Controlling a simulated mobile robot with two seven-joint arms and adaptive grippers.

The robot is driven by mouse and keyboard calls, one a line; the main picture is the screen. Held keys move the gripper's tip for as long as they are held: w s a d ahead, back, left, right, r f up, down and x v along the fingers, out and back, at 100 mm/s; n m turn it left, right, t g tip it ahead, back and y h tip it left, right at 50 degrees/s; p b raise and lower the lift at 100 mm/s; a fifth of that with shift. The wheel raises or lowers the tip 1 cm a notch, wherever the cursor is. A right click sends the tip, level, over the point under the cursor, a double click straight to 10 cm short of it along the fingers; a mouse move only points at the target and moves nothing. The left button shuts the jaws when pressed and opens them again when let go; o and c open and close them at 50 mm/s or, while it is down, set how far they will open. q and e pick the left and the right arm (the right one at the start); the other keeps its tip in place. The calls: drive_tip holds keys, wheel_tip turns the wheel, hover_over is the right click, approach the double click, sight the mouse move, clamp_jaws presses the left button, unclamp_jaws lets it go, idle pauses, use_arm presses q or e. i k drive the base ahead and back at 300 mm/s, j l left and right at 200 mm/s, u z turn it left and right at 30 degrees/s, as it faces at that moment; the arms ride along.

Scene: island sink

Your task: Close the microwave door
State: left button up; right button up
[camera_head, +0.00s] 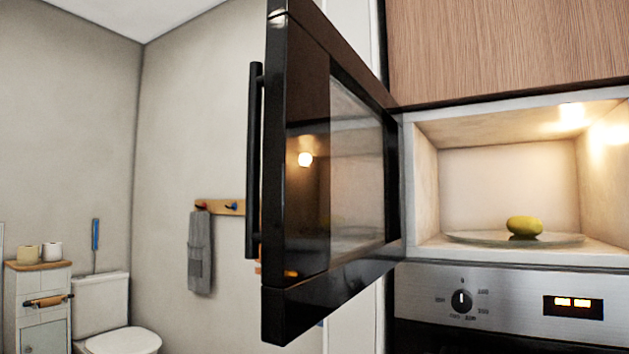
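The microwave door (290,190) is black with a dark glass window and stands wide open, swung out toward me on its hinge at the left of the cavity. Its vertical black handle (254,160) is on the outer side, at the door's left edge. The lit microwave cavity (500,160) is at the right. Inside, a yellow-green lemon-like fruit (524,226) rests on a glass plate (470,238). Neither of my grippers shows in the head view.
Below the cavity is an oven panel (520,300) with a knob (461,301) and a lit display (573,307). A wooden cabinet (500,45) is above. Behind at left are a toilet (118,340), a small cabinet (38,300) and a hanging grey towel (200,250).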

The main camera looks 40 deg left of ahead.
sight(333, 183)
drive_tip(key=k+j, duration=0.1)
drive_tip(key=j, duration=1)
drive_tip(key=k+j, duration=0.15)
drive_tip(key=j, duration=0.35)
